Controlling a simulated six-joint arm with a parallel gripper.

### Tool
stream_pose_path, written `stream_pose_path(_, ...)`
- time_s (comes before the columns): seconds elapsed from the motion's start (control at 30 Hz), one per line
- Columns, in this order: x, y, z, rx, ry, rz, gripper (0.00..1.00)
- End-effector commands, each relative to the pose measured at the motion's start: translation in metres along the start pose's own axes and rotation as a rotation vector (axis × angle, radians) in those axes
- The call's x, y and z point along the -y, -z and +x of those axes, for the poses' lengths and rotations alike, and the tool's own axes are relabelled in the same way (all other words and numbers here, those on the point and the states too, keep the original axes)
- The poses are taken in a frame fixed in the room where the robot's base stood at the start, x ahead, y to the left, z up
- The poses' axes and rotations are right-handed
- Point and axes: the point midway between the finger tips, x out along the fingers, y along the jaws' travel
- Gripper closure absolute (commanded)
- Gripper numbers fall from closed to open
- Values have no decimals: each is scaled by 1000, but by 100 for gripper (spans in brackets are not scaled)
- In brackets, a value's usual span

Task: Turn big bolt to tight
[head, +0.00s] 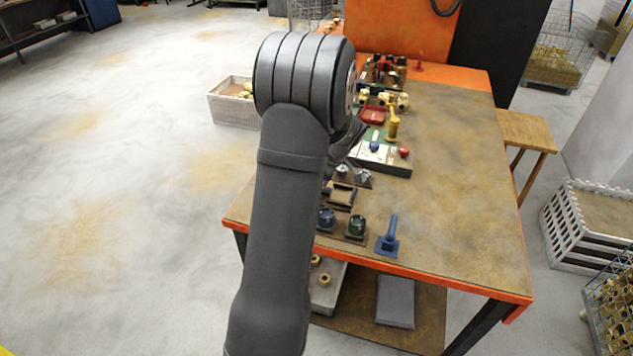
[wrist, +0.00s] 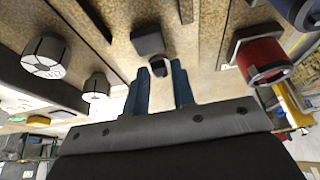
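My gripper (wrist: 160,67) shows in the wrist view with its two blue fingers apart. A small dark block (wrist: 147,40) and a dark knob stand just beyond the fingertips; I cannot tell if the knob is between them. A larger faceted, pale-topped piece (wrist: 46,55), which looks like the big bolt, stands to the left, apart from the fingers. A smaller similar piece (wrist: 96,88) is closer.
A red ring-shaped fixture (wrist: 264,60) and a blue one stand right in the wrist view. The bench's right side is clear.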

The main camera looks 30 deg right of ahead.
Motion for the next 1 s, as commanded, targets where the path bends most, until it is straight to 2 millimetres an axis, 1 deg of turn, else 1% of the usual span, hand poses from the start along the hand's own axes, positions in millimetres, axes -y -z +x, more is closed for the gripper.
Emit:
stream_pose_path(0.03,0,0,0,0,0,0,87)
stream_pose_path(0.1,0,0,0,0,0,0,100)
stream_pose_path(0.37,0,0,0,0,-8,17,100)
stream_pose_path(0.57,1,0,0,-2,-39,92,100)
stream_pose_path(0.77,3,1,1,-2,-95,231,100)
stream_pose_path(1.0,5,2,2,-2,-181,442,100)
